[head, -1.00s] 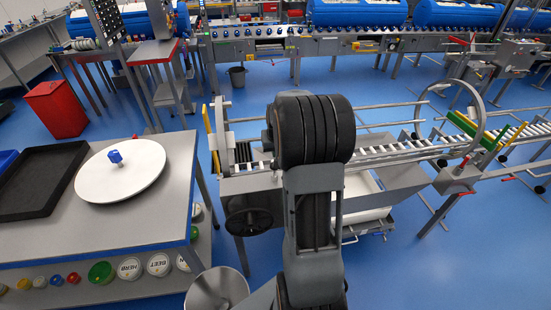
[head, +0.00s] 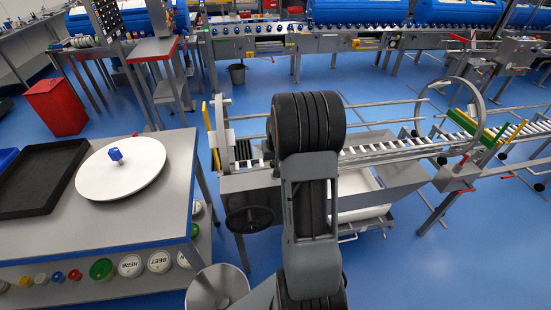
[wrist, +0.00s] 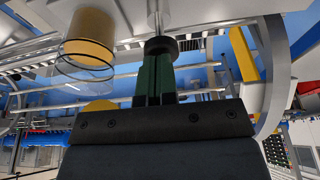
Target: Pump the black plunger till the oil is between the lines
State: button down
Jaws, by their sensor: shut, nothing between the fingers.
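The black plunger (wrist: 160,47) shows in the wrist view as a round black knob on a bright metal rod. My gripper (wrist: 156,82) has its dark green fingers together and empty, with their tips at the knob; I cannot tell whether they touch it. A clear sight glass (wrist: 88,40) with amber oil stands left of the plunger in the wrist view. The oil fills most of its visible part, with a clear band at one end. In the head view my arm hides the gripper, plunger and glass.
A metal roller conveyor (head: 385,152) with a round hoop lies ahead. A black handwheel (head: 249,220) and a metal funnel (head: 217,289) are left of my arm. A steel table (head: 180,185) with a white disc (head: 120,170) stands left. Blue floor is open at right.

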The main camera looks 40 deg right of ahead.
notch_tip(320, 180, down, 3)
jog(key=shift+f+b, duration=0.1)
jog(key=shift+b, duration=0.9)
jog(key=shift+r, duration=0.2)
jog(key=shift+r+p, duration=0.3)
jog(key=shift+p, duration=0.15)
notch_tip(320, 180, up, 4)
jog(key=shift+s+r+p, duration=0.1)
jog(key=shift+r+p, duration=0.05)
jog(key=shift+p, duration=0.85)
jog(key=d+b+v, duration=0.1)
jog(key=v, duration=0.8)
jog(key=shift+a, duration=0.4)
